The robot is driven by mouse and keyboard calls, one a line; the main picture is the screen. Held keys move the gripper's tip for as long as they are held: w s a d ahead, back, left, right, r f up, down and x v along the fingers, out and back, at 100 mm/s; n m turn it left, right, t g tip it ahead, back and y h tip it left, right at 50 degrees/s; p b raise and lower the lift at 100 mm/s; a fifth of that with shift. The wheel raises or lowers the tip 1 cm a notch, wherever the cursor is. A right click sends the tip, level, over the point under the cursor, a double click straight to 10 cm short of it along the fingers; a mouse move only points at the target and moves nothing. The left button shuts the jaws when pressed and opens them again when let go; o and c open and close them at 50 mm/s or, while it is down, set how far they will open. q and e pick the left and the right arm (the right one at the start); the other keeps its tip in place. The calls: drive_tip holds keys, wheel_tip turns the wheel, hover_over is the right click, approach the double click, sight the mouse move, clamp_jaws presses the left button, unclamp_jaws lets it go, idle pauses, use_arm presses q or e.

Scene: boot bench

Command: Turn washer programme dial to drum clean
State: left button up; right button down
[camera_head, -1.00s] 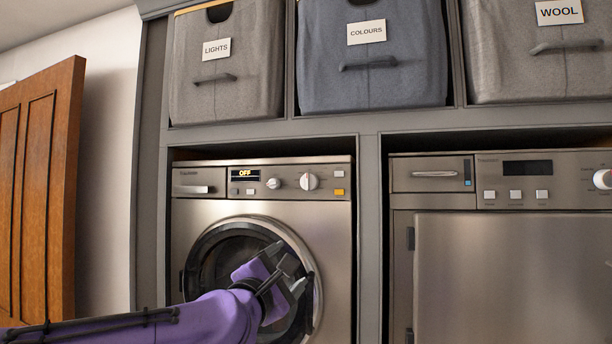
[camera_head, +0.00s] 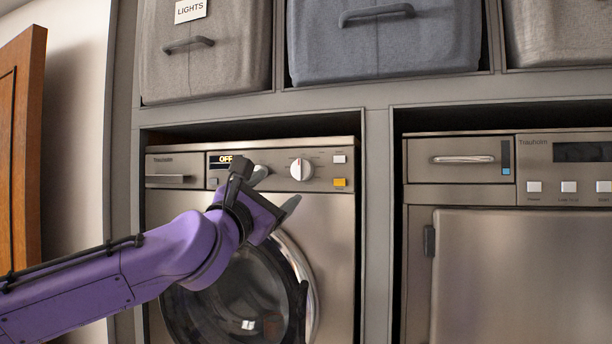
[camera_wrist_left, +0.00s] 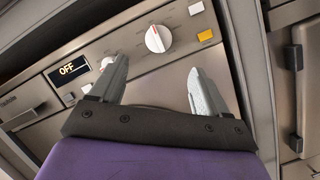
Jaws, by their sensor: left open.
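The washer (camera_head: 335,240) stands in the left bay, with its control panel along the top. A white round dial (camera_head: 301,169) with a red mark sits right of centre on the panel; it also shows in the left wrist view (camera_wrist_left: 158,39). A second, smaller dial is partly hidden by my left gripper in the head view and shows in the wrist view (camera_wrist_left: 106,63). The display (camera_wrist_left: 68,68) reads OFF. My left gripper (camera_head: 275,190) is open and empty, in front of and just below the panel, touching neither dial as far as I can tell. My right gripper is out of view.
A yellow button (camera_head: 340,182) and a white button (camera_head: 339,159) sit right of the dial. The round door (camera_head: 250,290) is below. A second appliance (camera_head: 520,260) stands to the right. Fabric bins (camera_head: 390,50) fill the shelf above. A wooden door (camera_head: 20,150) is at left.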

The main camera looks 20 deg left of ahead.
sight(299, 170)
use_arm(q)
drive_tip(key=p+x, duration=0.1)
drive_tip(key=x, duration=0.1)
drive_tip(key=r+p+x, duration=0.1)
drive_tip(key=p+x, duration=0.2)
drive_tip(key=x, duration=0.1)
drive_tip(key=shift+s+r, duration=0.15)
drive_tip(key=shift+r, duration=0.1)
drive_tip(key=w, duration=0.1)
drive_tip(key=w+p, duration=0.1)
drive_tip(key=w, duration=0.1)
drive_tip(key=w+p, duration=0.1)
drive_tip(key=shift+w+d+r, duration=0.15)
drive_tip(key=shift+w+d, duration=0.2)
drive_tip(key=shift+w, duration=0.05)
drive_tip(key=shift+s+r, duration=0.1)
drive_tip(key=shift+s, duration=0.25)
drive_tip(key=shift+w, duration=0.1)
drive_tip(key=c, duration=1)
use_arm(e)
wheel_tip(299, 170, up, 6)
